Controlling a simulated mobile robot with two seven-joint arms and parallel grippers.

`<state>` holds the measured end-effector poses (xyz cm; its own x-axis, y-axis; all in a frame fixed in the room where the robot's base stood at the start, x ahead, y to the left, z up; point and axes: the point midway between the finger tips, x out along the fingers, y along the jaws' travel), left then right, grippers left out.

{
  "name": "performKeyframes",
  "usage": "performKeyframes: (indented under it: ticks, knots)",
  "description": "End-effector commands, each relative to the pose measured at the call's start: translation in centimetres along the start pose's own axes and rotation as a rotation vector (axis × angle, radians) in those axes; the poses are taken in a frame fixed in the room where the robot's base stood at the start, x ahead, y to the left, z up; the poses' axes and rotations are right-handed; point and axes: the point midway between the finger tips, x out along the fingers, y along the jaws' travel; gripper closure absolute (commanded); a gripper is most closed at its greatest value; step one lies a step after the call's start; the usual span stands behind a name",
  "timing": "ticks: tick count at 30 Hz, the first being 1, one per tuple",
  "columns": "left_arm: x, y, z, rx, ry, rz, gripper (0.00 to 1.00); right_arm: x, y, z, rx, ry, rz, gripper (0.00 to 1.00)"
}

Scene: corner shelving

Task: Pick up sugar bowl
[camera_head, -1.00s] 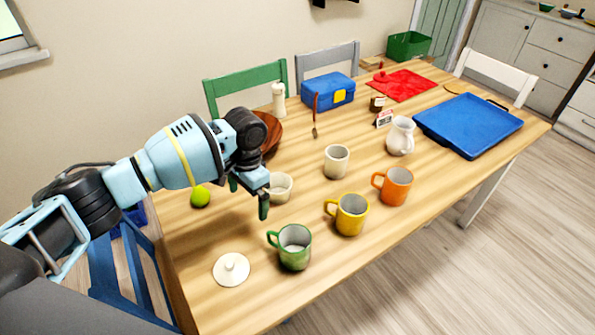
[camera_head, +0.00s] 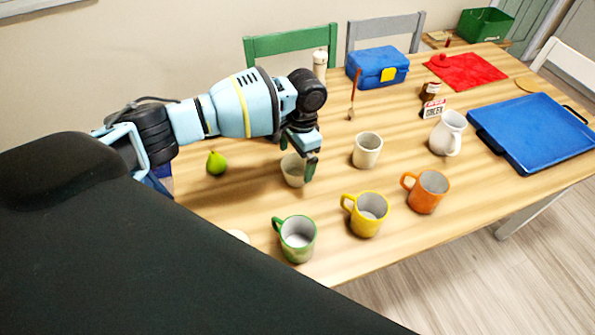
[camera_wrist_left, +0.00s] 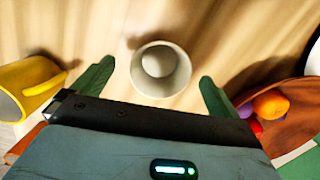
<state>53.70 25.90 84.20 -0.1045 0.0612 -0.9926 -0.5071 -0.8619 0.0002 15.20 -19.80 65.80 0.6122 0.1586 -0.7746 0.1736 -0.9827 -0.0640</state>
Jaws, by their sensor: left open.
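The sugar bowl, as I take it, is the cream, lidless bowl (camera_head: 292,172) on the table, partly hidden by my left gripper (camera_head: 299,152) in the head view. In the left wrist view the bowl (camera_wrist_left: 160,71) shows its open round mouth, between and just beyond the two green fingertips. The left gripper is open and empty, with one finger to each side of the bowl. I cannot tell whether either finger touches it. A white lid (camera_head: 238,235) lies on the table, mostly hidden behind my dark body. My right gripper is not in view.
Green (camera_head: 298,240), yellow (camera_head: 367,215) and orange (camera_head: 427,192) mugs stand along the near edge. A cream cup (camera_head: 367,150) stands right of the bowl, a green pear-shaped fruit (camera_head: 216,163) left. A wooden bowl of fruit (camera_wrist_left: 292,88) is close to one finger.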

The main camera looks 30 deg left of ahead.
Motion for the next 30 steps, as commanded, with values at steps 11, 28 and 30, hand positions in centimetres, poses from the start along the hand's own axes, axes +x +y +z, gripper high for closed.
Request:
performKeyframes:
  ticks: [11,28,30]
  knots:
    - [3.0,-0.2,-0.5,-0.002,-0.003,0.001,0.01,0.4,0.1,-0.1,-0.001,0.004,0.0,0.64]
    - [5.4,-0.2,-0.6,-0.001,0.0,0.0,0.11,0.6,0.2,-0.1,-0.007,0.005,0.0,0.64]
    - [5.4,-0.2,-0.6,-0.001,0.0,0.0,0.2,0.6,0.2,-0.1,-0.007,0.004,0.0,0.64]
